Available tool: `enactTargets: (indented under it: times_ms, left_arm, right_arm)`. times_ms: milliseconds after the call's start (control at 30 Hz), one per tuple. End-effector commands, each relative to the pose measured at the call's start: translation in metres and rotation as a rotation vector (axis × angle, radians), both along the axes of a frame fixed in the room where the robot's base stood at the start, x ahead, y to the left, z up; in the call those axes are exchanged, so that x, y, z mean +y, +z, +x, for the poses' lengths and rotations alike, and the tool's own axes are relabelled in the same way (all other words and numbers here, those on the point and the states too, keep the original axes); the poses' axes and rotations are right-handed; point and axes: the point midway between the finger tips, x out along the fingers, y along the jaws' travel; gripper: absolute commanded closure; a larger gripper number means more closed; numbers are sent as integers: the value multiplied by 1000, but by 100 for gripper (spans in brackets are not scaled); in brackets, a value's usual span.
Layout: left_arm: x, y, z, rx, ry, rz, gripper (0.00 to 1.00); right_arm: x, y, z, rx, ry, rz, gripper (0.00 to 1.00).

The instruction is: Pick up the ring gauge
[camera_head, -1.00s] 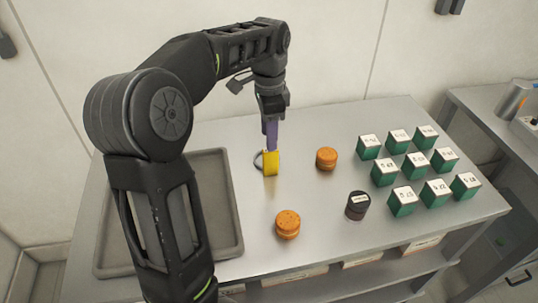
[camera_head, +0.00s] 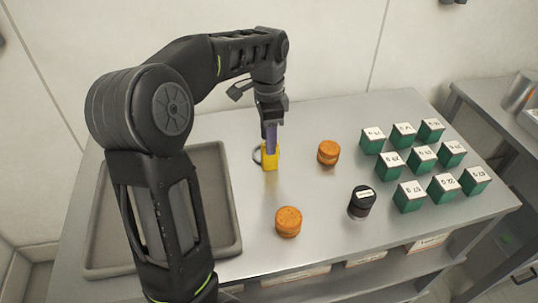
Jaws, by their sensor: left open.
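The ring gauge (camera_head: 270,164) is at the back middle of the table, with a yellow block-like part and a thin dark ring on its left. My left gripper (camera_head: 271,150) points down at it. Its purple fingers overlap the upper part of the yellow piece and appear to be on either side of it. The jaws are open. The fingers hide some of the gauge's top, and I cannot tell whether they touch it. My right gripper is not in view.
Two orange filled rounds (camera_head: 328,153) (camera_head: 288,221) and a dark lidded jar (camera_head: 362,201) stand to the right and in front. Several green boxes with white labelled tops (camera_head: 422,158) fill the right side. A grey tray (camera_head: 233,200) lies at left, partly behind my arm.

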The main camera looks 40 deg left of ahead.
Motion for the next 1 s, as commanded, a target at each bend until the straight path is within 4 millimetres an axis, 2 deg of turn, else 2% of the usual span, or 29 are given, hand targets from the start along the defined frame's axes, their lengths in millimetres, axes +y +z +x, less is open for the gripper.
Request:
enactTargets:
  times_ms: [367,700,1000]
  left_arm:
    - [0,-5,0,1,1,1,56]
    - [-4,-50,1,3,2,-1,56]
    - [-3,-54,2,-1,1,-1,56]
  right_arm:
    - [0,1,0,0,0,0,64]
    - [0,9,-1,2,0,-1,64]
    - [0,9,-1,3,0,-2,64]
